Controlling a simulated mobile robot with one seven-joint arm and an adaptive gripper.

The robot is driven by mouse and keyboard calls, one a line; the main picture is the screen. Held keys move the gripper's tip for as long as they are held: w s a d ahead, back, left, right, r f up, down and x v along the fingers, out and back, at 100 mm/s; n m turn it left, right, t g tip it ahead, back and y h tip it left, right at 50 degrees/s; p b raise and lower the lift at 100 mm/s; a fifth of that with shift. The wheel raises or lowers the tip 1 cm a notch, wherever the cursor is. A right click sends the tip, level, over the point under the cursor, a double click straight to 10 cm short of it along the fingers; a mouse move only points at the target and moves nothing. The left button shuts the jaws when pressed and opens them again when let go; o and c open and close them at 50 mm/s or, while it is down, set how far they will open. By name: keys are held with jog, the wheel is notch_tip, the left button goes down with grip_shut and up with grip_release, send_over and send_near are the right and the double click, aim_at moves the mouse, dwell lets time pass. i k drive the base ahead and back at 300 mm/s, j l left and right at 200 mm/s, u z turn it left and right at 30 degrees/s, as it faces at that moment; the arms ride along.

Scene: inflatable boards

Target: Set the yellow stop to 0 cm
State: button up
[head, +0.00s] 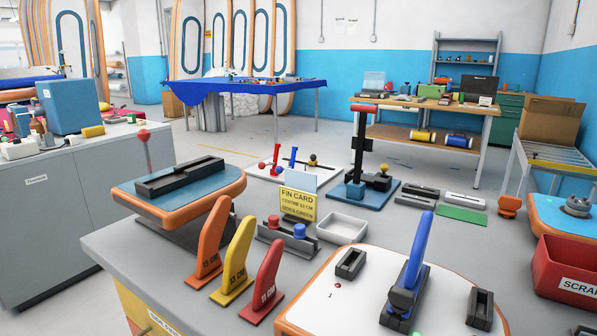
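One is a yellow knob (383,168) on a dark block, on the blue base (362,196) of a black upright stand with a red handle (363,108). No centimetre scale is readable at either one. My gripper is not in view.
Orange, yellow and red fins (208,250) stand at the front left. A fin card (298,204) stands behind them, beside a white tray (342,228). A white board with a blue fin (419,245) is at the front. A red scrap bin (568,275) is at right.

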aim_at(312, 162)
jog(key=u, duration=0.55)
jog(key=i+j+u, duration=0.1)
jog(key=j, duration=0.2)
jog(key=i+j+u, duration=0.1)
jog(key=j, duration=0.25)
jog(key=i+j+u, duration=0.1)
jog(key=j, duration=0.2)
jog(key=i+j+u, duration=0.65)
jog(key=i+j, duration=0.15)
jog(key=i+j+u, duration=0.1)
jog(key=i, duration=0.55)
jog(key=i+j, duration=0.2)
jog(key=i, duration=0.5)
jog(key=i+z, duration=0.45)
jog(key=i+j+z, duration=0.2)
jog(key=i+z, duration=0.25)
jog(key=i, duration=0.2)
jog(key=i+l+z, duration=0.1)
jog(key=i+z, duration=0.9)
jog(key=z, duration=0.15)
jog(key=i+l+z, duration=0.15)
jog(key=i+z, duration=0.85)
